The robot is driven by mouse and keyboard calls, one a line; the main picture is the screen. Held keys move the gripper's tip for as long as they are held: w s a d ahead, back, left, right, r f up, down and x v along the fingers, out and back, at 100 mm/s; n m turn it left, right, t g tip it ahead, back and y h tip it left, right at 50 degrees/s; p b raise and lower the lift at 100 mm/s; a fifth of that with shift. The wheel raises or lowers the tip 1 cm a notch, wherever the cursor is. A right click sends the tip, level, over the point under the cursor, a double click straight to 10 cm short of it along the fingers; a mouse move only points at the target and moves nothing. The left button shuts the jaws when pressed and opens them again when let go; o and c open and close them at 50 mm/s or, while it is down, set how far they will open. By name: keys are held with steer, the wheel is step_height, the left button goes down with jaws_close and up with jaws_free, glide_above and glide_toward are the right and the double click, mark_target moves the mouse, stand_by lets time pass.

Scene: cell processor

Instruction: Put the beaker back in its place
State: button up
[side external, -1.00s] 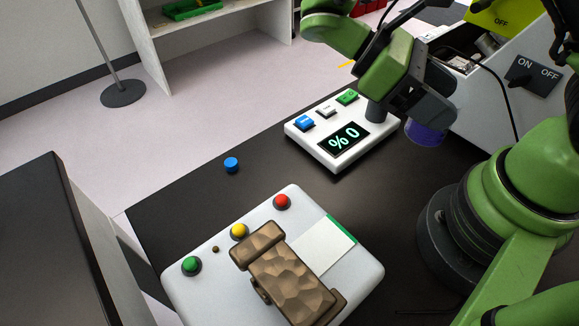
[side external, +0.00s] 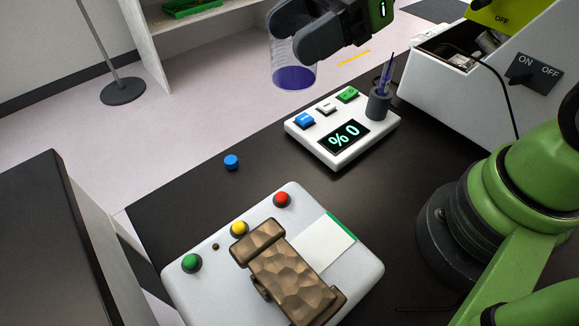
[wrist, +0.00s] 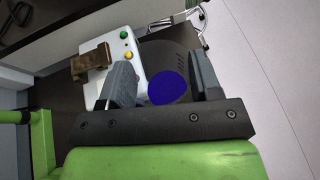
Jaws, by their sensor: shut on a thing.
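The beaker (side external: 293,76) is clear with dark blue liquid in its lower part. My gripper (side external: 292,42) is shut on it and holds it upright in the air, in the upper middle of the side view. There it appears beyond the white panel and the table's far edge. In the wrist view the blue liquid (wrist: 167,87) shows between the two fingers of my gripper (wrist: 165,85).
The white panel (side external: 368,150) has several buttons, a "%0" display and a dark holder (side external: 378,105) with a purple stick. A blue cap (side external: 231,163) lies on the black table (side external: 190,205). A grey box (side external: 190,285) with coloured buttons and a brown block stands in front. A switch machine (side external: 440,100) stands right.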

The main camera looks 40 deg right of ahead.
steer(key=shift+w+d+r+m+t+h, duration=0.15)
steer(key=shift+w+d+m+t, duration=0.1)
steer(key=shift+w+m+t, duration=0.3)
steer(key=shift+w+d+r+m+t+h, duration=0.15)
steer(key=shift+w+d+m+t, duration=0.05)
steer(key=shift+w+m+t, duration=0.3)
steer(key=shift+s+f, duration=0.1)
steer(key=shift+f, duration=10.4)
steer(key=o, duration=1.3)
steer(key=shift+f, duration=0.1)
